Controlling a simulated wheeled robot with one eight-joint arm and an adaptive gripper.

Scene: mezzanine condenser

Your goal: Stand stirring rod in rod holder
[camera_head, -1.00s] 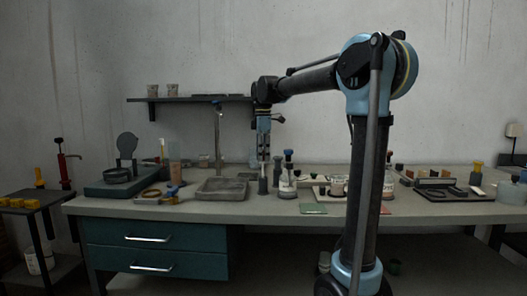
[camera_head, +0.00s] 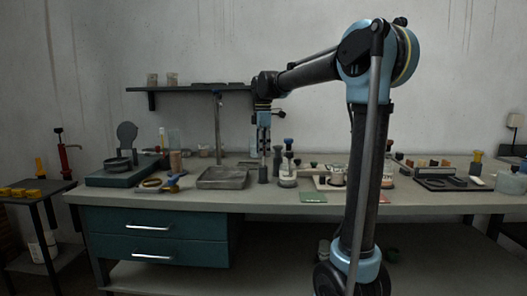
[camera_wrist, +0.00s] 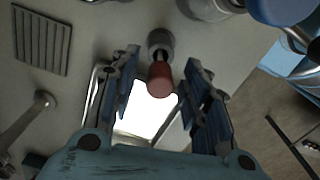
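My gripper (camera_head: 264,152) hangs fingers-down over the workbench, and its two fingers are apart in the wrist view (camera_wrist: 162,72). Between them is the reddish-brown end of a rod-like piece (camera_wrist: 160,78), with space visible on both sides. Behind that end, a grey round cup-like piece (camera_wrist: 160,42) with a dark opening lines up with it; it looks like the holder. In the head view a small grey cylinder (camera_head: 263,175) stands under my gripper. I cannot tell how deep the rod sits in the cup.
A grey tray (camera_head: 222,179) lies left of my gripper, with a tall tap (camera_head: 218,120) behind it. A blue-topped bottle (camera_head: 288,170) stands close on the right. A green mat (camera_head: 313,197) lies near the front edge. A shelf (camera_head: 195,88) is on the wall.

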